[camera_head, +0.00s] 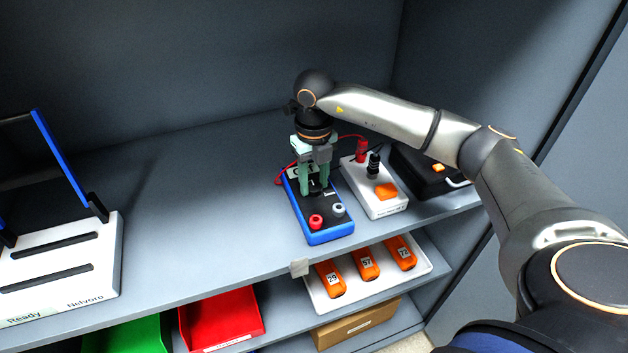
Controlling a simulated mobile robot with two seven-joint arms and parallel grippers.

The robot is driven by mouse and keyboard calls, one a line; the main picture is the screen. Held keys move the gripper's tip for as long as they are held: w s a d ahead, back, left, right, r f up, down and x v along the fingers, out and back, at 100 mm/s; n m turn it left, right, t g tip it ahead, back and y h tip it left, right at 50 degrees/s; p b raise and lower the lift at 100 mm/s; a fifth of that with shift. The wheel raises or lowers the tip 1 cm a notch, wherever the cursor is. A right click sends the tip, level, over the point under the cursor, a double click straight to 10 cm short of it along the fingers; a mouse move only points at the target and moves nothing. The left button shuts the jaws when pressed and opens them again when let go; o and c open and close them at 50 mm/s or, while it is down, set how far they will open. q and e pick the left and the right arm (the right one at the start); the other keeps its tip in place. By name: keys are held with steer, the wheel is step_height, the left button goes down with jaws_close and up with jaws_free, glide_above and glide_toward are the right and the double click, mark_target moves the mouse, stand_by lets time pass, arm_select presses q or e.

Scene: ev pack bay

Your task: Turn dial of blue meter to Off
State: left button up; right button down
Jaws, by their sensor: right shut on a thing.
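The blue meter (323,234) lies face up on the upper shelf, with a blue rim, a dark face, and a red and a grey jack at its near end. My right gripper (317,190) points down over the meter's middle, with its green fingers shut on the dial. The fingers hide most of the dial, so its pointer setting cannot be read. My left gripper is not in view.
A white box (362,187) with an orange switch and red and black plugs stands right of the meter. A black case (416,172) is farther right. A white Nelvoro stand (62,262) is at left. Orange numbered items (330,280) lie in a tray below. The shelf left of the meter is clear.

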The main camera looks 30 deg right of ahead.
mark_target(314, 186)
steer(key=shift+r+n, duration=0.1)
steer(key=shift+n, duration=0.3)
steer(key=shift+c, duration=2.1)
jaws_free()
step_height(314, 186, up, 12)
steer(key=shift+r, duration=0.25)
steer(key=shift+f, duration=0.1)
